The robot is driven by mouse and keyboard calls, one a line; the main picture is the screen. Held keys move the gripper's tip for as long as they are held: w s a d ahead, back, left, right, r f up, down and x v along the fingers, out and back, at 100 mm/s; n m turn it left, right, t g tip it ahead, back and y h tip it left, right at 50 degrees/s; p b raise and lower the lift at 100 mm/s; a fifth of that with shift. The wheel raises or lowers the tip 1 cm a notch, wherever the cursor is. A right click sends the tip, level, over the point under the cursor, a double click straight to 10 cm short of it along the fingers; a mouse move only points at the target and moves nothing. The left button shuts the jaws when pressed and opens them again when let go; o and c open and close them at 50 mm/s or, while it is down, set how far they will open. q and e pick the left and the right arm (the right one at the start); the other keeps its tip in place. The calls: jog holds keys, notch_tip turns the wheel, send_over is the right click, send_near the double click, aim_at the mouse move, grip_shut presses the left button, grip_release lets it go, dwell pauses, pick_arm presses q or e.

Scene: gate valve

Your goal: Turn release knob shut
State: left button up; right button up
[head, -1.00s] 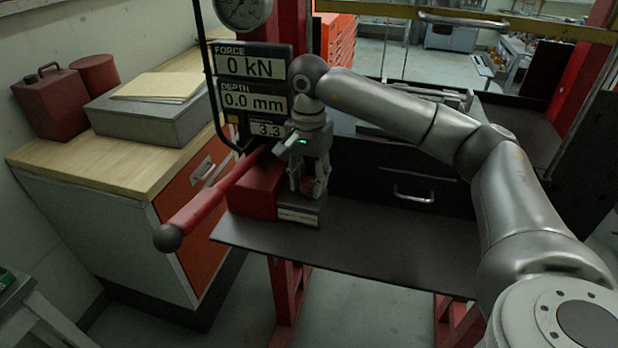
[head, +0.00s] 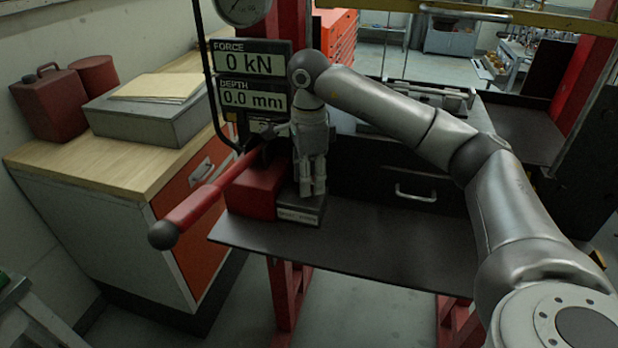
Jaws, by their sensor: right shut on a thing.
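My right gripper (head: 312,190) points down at the front of the hand pump, with its fingers close together. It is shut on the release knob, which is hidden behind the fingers. The pump has a red body (head: 251,193) and a dark front block with a pale label (head: 298,215), just below the fingertips. Its long red lever (head: 195,207) slants down to the left and ends in a dark ball. My left gripper is out of view.
The pump stands on a dark shelf (head: 370,250) of a red press frame. Behind it, a panel (head: 252,80) reads force 0 kN and depth 0.0 mm. A wooden-topped cabinet (head: 75,160) stands at left with a grey box and a red can.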

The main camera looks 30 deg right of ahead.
jog(key=m, duration=0.6)
dwell(0.6)
jog(key=o, duration=1)
jog(key=shift+o, duration=0.2)
